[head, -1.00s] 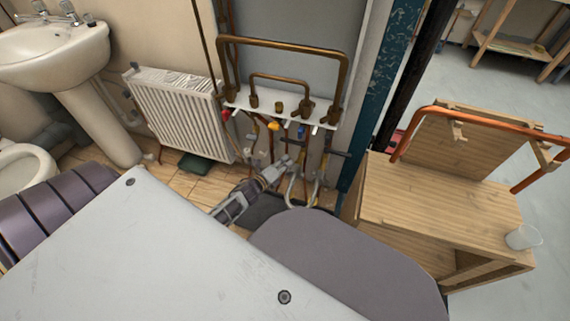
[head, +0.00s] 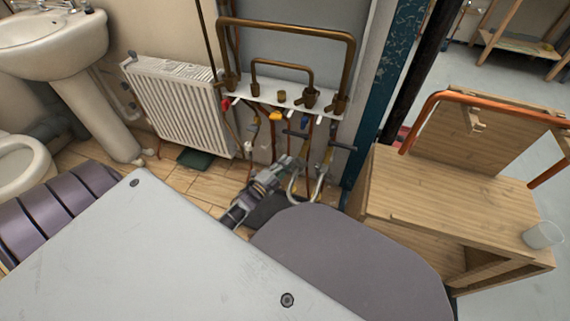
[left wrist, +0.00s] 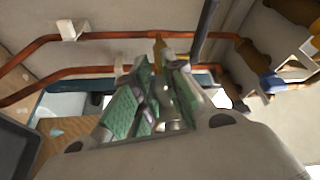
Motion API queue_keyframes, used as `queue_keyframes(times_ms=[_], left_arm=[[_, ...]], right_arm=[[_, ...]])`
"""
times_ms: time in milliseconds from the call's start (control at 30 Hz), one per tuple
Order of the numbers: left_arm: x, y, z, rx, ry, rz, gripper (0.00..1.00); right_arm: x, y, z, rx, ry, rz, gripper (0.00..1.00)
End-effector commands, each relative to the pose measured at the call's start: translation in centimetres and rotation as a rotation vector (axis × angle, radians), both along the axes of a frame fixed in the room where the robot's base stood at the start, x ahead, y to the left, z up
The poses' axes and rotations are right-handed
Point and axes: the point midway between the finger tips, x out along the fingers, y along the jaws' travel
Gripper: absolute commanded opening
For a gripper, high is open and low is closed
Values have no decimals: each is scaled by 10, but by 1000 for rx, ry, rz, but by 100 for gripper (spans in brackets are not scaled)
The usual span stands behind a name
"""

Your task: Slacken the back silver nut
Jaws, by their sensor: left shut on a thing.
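My left gripper (head: 283,166) reaches low in front of the pipework, under the white shelf. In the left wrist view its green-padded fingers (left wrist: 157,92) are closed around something. A small piece of silver metal (left wrist: 172,124) shows between the fingers; this looks like the silver nut, mostly hidden by them. In the head view the nut is too small and covered to make out. Silver curved pipes (head: 318,184) stand just right of the gripper. My right gripper is in neither current view.
Copper pipes (head: 285,26) rise above the white shelf (head: 266,94), with coloured valve handles below it. A white radiator (head: 178,108) stands to the left. A wooden bench (head: 430,205) with a glass (head: 542,235) stands to the right. Copper pipes (left wrist: 100,38) cross the wrist view.

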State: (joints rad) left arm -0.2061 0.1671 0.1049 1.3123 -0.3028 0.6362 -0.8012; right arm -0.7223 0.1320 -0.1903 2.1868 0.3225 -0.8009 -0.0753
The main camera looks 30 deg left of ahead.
Motion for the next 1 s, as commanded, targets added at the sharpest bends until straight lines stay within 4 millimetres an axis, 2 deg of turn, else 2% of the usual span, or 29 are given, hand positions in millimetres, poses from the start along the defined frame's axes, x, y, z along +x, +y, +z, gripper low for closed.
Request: queue_keyframes(times_ms=[67, 400, 967, 1000], left_arm=[[0, -3, -7, -62, -12, -1, 0], [1, -8, -15, -246, -57, -2, 0], [1, -9, -16, -286, -65, -1, 0], [1, -9, -16, -286, -65, -1, 17]], right_arm=[[0, 1, -5, 7, -3, 1, 0], [0, 2, -15, 16, -7, 4, 0], [1, 3, -13, 19, -14, 5, 0], [2, 3, -13, 18, -14, 6, 0]])
